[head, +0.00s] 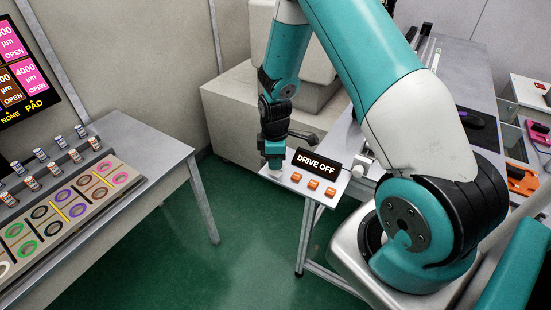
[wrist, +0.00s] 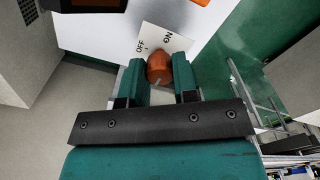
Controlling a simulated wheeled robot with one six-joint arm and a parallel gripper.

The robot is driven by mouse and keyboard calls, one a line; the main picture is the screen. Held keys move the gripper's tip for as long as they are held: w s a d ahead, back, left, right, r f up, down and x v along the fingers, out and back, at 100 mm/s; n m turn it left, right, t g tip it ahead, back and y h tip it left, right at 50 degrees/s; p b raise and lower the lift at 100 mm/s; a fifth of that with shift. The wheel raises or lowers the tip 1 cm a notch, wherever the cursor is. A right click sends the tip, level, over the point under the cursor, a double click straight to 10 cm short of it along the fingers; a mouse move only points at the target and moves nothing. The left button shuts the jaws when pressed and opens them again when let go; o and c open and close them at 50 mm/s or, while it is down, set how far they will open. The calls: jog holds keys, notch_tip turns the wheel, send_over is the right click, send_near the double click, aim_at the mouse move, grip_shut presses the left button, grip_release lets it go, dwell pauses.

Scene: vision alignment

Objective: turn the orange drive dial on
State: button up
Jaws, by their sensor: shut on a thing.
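The orange drive dial (wrist: 160,66) sits on a white label plate (wrist: 174,39) in the wrist view. The plate reads OFF on its left, with a second, rotated label on its right. My gripper (wrist: 160,73) has one green finger on each side of the dial and is shut on it. In the head view my gripper (head: 273,166) points down at the left end of a small white stand (head: 305,193), hiding the dial. A black sign (head: 316,163) on the stand reads DRIVE OFF.
Three orange blocks (head: 313,185) sit on the stand in front of the sign. A beige machine base (head: 232,115) stands behind it. A grey table (head: 150,145) with rings and small bottles is at left. Green floor between them is clear.

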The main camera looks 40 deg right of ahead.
jog(key=shift+m, duration=0.3)
jog(key=m+b, duration=0.2)
jog(key=m, duration=0.1)
jog(key=shift+m, duration=0.3)
jog(key=m+b, duration=0.1)
jog(key=m, duration=0.3)
jog(key=shift+m, duration=0.3)
jog(key=m+b, duration=0.1)
jog(key=m, duration=0.3)
jog(key=shift+w+r+m+b, duration=0.1)
jog(key=shift+m+b, duration=0.55)
jog(key=shift+m, duration=1.85)
jog(key=o, duration=0.9)
jog(key=shift+o, duration=0.2)
jog(key=shift+r, duration=0.1)
